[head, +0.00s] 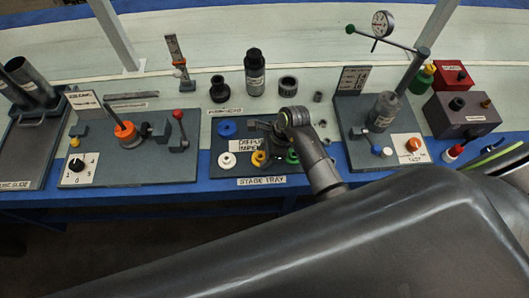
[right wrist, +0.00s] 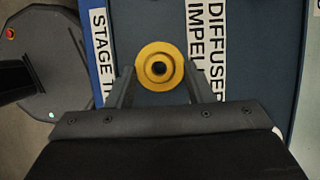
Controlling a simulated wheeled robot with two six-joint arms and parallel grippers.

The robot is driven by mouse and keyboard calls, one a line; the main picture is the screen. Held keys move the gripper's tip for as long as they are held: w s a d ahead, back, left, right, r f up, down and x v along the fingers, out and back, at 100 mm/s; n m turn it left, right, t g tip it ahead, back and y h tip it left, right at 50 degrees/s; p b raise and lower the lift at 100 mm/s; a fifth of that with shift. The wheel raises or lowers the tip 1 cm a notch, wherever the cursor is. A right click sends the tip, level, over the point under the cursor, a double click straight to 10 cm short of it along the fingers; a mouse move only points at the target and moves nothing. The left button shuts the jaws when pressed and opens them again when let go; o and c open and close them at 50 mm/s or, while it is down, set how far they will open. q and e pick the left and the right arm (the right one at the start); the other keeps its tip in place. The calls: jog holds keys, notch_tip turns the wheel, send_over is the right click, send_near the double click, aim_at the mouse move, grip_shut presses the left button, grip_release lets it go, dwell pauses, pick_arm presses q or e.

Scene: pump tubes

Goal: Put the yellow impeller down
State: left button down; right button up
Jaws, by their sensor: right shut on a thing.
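The yellow impeller (right wrist: 158,67) is a round yellow disc with a dark centre hole. In the right wrist view it sits between the two fingers of my right gripper (right wrist: 160,84), which is shut on it. In the head view the impeller (head: 258,158) shows partly over the dark stage tray (head: 262,171), beside the DIFFUSER and IMPELLER label. My right gripper (head: 264,146) points down there, partly hidden by its own wrist. I cannot tell whether the impeller touches the tray. My left gripper is not in view.
The tray also holds a blue ring (head: 227,128), a white ring (head: 227,160) and a green ring (head: 293,156). A fixture with an orange part (head: 126,134) stands left; a dial gauge stand (head: 383,112) stands right. A black bottle (head: 254,72) stands behind.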

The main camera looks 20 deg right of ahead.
jog(key=o, duration=1.2)
jog(key=shift+f, duration=0.15)
jog(key=v, duration=1.2)
jog(key=shift+p, duration=0.3)
